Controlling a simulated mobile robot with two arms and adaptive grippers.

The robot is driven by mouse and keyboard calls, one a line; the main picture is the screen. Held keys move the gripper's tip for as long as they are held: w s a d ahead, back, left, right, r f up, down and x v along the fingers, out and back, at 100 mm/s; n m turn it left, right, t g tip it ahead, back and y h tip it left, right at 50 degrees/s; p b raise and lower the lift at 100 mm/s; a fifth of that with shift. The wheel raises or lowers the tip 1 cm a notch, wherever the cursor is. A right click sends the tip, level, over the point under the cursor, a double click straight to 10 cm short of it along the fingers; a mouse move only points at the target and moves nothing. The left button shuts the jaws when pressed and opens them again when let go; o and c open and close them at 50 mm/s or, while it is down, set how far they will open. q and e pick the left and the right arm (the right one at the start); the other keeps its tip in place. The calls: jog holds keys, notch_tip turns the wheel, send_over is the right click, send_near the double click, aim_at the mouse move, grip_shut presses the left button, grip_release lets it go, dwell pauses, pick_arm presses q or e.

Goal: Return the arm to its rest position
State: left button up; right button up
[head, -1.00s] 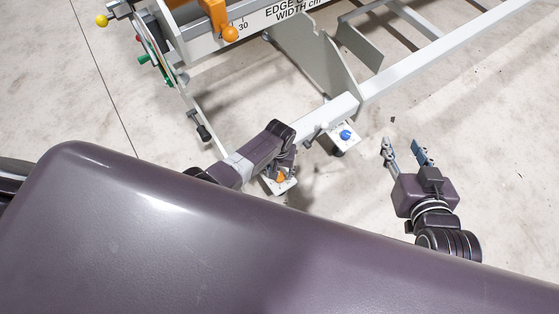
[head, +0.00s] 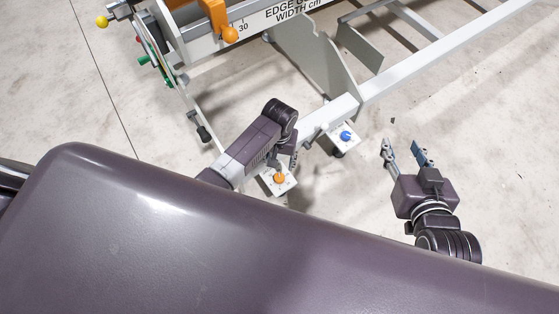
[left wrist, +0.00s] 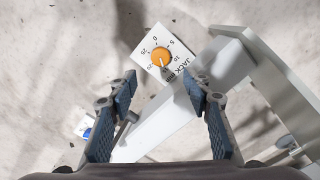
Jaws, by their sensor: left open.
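My left arm (head: 250,150) reaches in over the purple body and bends down at its wrist. My left gripper (left wrist: 160,80) is open and empty in the left wrist view, its two fingers apart. In the head view it is mostly hidden behind its own wrist. The dial plate with the orange knob (head: 279,178) is just below it; this knob (left wrist: 160,57) shows beyond and between the fingertips, apart from them. My right gripper (head: 404,150) is open and empty over bare floor on the right.
A second plate with a blue knob (head: 345,135) sits by the pale frame beam (head: 400,80). An upright grey plate (head: 318,55) rises beside it. An orange clamp (head: 217,14) and a width scale (head: 270,18) are at the top. The floor at right is clear.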

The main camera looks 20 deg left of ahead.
dwell(0.5)
